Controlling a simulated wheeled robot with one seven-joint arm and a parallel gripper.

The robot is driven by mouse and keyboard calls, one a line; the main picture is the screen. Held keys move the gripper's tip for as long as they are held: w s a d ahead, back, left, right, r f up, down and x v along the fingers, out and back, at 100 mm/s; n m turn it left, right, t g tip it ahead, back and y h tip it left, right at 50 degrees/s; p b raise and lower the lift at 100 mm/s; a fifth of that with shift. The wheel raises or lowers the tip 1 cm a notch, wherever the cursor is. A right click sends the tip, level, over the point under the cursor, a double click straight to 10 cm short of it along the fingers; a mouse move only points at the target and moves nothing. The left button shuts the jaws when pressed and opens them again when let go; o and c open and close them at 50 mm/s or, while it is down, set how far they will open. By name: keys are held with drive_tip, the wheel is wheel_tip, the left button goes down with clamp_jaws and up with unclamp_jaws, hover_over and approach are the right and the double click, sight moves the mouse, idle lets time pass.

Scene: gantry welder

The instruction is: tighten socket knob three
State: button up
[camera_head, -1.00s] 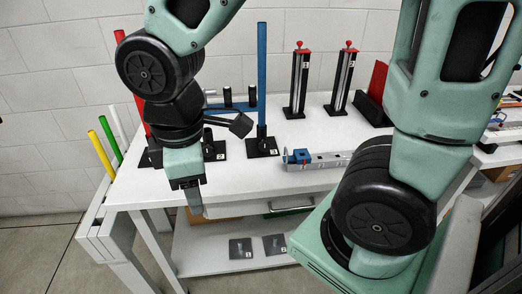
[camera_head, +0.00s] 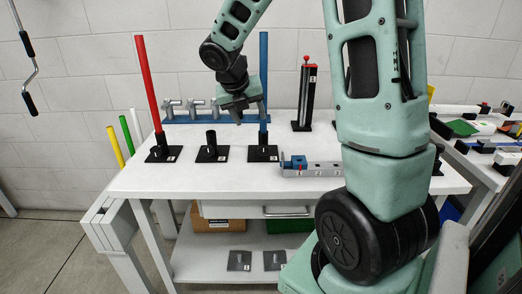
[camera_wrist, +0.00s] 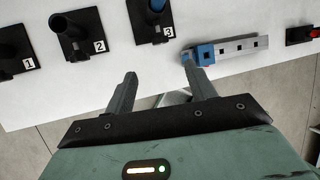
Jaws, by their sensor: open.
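Socket three (camera_head: 263,156) is a black holder on a flat base with a "3" label, and a blue rod (camera_head: 264,50) stands upright in it. In the wrist view the base of socket three (camera_wrist: 150,32) and the blue rod's lower part (camera_wrist: 157,5) are at the top edge, beyond my fingertips. My gripper (camera_head: 241,113) is open and empty, above the table beside the blue rod. Both fingers show apart in the wrist view (camera_wrist: 158,70).
Socket two (camera_head: 211,155) is empty. Socket one (camera_head: 163,155) holds a red rod (camera_head: 147,80). A grey rail with a blue clamp (camera_head: 298,163) lies right of socket three. A blue bar with grey handles (camera_head: 196,117) is behind. A black stand (camera_head: 306,95) stands at the back right.

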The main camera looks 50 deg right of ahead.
sight(262, 147)
drive_tip(key=b+x, duration=0.3)
drive_tip(key=x, duration=1.2)
drive_tip(key=shift+d+f, duration=0.1)
drive_tip(key=shift+f, duration=0.25)
drive_tip(key=c, duration=1)
